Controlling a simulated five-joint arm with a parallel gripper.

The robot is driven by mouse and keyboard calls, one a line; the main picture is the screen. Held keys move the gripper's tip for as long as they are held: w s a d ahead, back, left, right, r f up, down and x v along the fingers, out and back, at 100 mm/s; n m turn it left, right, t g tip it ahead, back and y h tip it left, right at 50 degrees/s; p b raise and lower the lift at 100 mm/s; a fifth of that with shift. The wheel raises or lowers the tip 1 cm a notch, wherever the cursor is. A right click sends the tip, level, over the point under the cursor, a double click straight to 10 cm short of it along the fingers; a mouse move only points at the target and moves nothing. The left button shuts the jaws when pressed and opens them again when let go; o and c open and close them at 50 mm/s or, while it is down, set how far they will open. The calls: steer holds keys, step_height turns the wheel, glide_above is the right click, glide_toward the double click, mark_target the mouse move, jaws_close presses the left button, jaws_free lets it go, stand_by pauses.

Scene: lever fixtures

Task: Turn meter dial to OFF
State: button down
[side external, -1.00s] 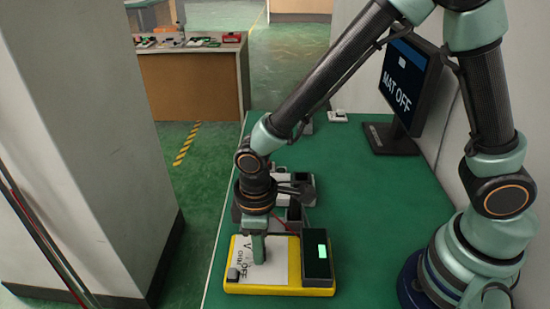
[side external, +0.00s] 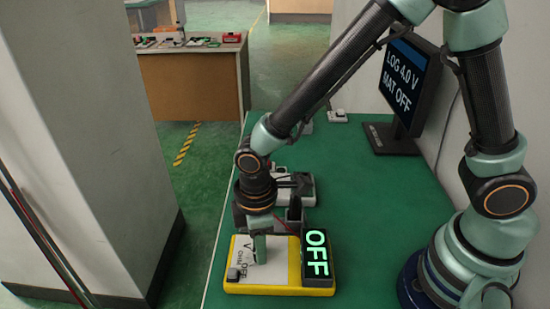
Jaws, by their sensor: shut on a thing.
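The meter (side external: 283,283) is a yellow-edged unit with a white face, lying on the green bench. Its black display (side external: 317,262) reads OFF in bright green letters. The white face carries printed marks, including a V, partly covered by my gripper. My gripper (side external: 260,255) points down onto the white face and is shut on the dial, which the fingers hide almost wholly.
A monitor (side external: 412,80) at the back right reads LOG 4.0 V and MAT OFF. A white and grey fixture (side external: 305,190) stands behind the meter. The green bench (side external: 375,200) is clear to the right of the meter. A grey pillar (side external: 85,130) stands at left.

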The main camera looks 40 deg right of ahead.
steer(key=c, duration=0.6)
jaws_free()
steer(key=shift+c, duration=0.2)
steer(key=shift+r, duration=0.1)
step_height(320, 180, up, 12)
steer(key=d+r+m+t, duration=0.2)
steer(key=d+r+m, duration=0.2)
steer(key=d, duration=0.6)
steer(key=s+d+r+m+t, duration=0.1)
steer(key=d+r+m+t, duration=0.2)
steer(key=d+m, duration=0.5)
steer(key=shift+d+r+t, duration=0.3)
steer(key=shift+d+r, duration=0.45)
steer(key=shift+d, duration=0.5)
